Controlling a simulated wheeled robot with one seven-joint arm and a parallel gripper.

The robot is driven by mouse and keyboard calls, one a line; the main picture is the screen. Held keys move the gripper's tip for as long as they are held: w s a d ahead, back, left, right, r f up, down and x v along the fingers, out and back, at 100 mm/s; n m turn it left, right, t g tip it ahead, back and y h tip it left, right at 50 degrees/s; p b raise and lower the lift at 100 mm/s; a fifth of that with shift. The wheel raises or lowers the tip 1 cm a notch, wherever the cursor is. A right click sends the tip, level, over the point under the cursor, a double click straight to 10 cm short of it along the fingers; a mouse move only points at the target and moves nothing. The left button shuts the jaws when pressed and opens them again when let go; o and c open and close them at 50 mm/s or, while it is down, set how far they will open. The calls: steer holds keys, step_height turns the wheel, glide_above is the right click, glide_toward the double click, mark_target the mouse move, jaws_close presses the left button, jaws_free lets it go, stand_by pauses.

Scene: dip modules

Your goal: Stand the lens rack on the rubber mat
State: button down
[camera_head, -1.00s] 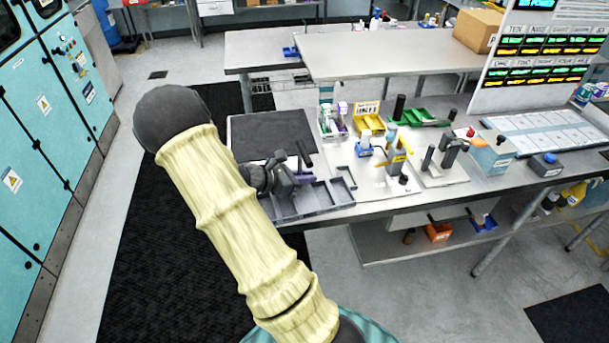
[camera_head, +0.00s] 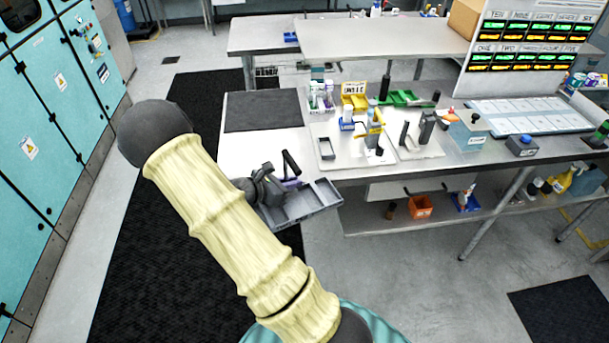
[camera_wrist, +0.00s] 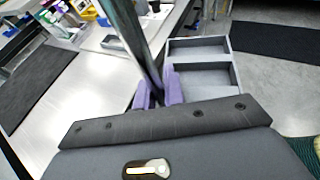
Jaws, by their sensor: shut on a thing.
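The lens rack appears to be the grey compartmented tray (camera_head: 307,207), which also shows in the wrist view (camera_wrist: 206,49). My gripper (camera_head: 281,186) is shut on it, with purple finger pads (camera_wrist: 158,92) around a dark upright part in the wrist view. The rack hangs at the table's front left edge, partly over the floor, its open compartments facing up. The exact grip point is partly hidden by my wrist. The rubber mat (camera_head: 263,110) lies flat and bare at the table's back left, and at left in the wrist view (camera_wrist: 36,76). The rack is apart from it.
Bare metal table (camera_head: 250,146) lies between the rack and the mat. A bottle bin (camera_head: 321,97) stands right of the mat. A small grey frame (camera_head: 326,148), a yellow bin (camera_head: 354,97) and upright tools (camera_head: 374,132) stand further right.

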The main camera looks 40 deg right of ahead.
steer(key=a+f+n+t, duration=0.1)
steer(key=a+f, duration=0.1)
steer(key=a, duration=0.2)
steer(key=w+a+f+n+t, duration=0.1)
steer(key=a+f+n+t, duration=0.1)
steer(key=a, duration=0.2)
steer(key=w+a+f+n+t, duration=0.1)
steer(key=a+f+t, duration=0.1)
steer(key=a, duration=0.2)
steer(key=shift+f+y, duration=0.2)
steer(key=shift+y, duration=0.2)
steer(key=s+a+f+n+t+y, duration=0.1)
steer(key=a+f+n+t+y, duration=0.1)
steer(key=a+f, duration=0.4)
steer(key=a+n+t, duration=0.1)
steer(key=a+n, duration=0.1)
steer(key=a, duration=0.2)
steer(key=shift+a+t, duration=0.15)
steer(key=shift+t, duration=0.25)
